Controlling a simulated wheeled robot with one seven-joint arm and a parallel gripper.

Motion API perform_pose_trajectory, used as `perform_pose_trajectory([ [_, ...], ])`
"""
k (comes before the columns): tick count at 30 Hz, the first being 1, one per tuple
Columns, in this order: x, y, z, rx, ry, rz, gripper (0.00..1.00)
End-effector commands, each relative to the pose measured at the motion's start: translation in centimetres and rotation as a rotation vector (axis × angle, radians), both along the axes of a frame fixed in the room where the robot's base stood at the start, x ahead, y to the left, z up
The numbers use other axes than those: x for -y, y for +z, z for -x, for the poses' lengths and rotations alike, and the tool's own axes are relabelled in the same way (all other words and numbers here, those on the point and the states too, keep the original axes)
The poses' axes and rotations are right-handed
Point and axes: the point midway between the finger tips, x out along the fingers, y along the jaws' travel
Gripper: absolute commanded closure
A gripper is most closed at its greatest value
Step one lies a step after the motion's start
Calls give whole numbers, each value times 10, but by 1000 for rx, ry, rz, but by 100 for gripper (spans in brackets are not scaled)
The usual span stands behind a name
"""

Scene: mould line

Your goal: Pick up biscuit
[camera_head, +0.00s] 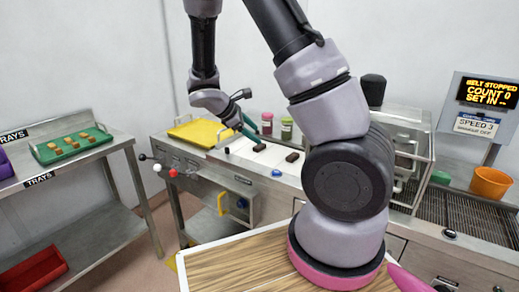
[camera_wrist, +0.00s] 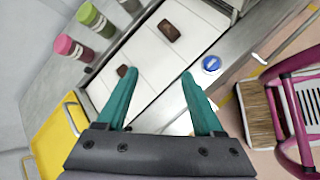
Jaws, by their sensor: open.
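Two dark brown blocks, possibly coated biscuits, lie apart on a white surface (camera_head: 240,158). One block (camera_head: 259,147) is just below my gripper (camera_head: 246,131) in the head view; the other block (camera_head: 292,157) is to its right. In the wrist view, one block (camera_wrist: 169,30) lies beyond the fingertips, and the other (camera_wrist: 122,71) shows beside the left fingertip, partly hidden by it. My gripper (camera_wrist: 159,74), with teal fingers, is open and empty above the white surface. Several small tan pieces (camera_head: 73,142), perhaps biscuits, sit on a green tray (camera_head: 47,158) at the left.
A yellow tray (camera_head: 197,133) is left of the white surface. Pink-topped (camera_head: 267,122) and green-topped (camera_head: 286,126) jars stand behind it. A blue button (camera_head: 276,173) is at the front edge. An orange bucket (camera_head: 490,183) stands at the right, near a sign reading "BELT STOPPED".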

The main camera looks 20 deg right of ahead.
Motion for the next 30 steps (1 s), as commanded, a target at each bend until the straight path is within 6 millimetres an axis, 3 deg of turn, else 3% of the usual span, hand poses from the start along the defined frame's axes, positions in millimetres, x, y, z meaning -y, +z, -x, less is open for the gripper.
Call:
perform_pose_trajectory([
  [3,-10,-35,-23,-117,220,193,31],
  [9,-27,-72,-53,-258,500,435,31],
  [15,-33,-87,-66,-318,617,541,31],
  [24,1,-105,-88,-324,625,550,31],
  [30,11,-109,-94,-322,625,548,31],
])
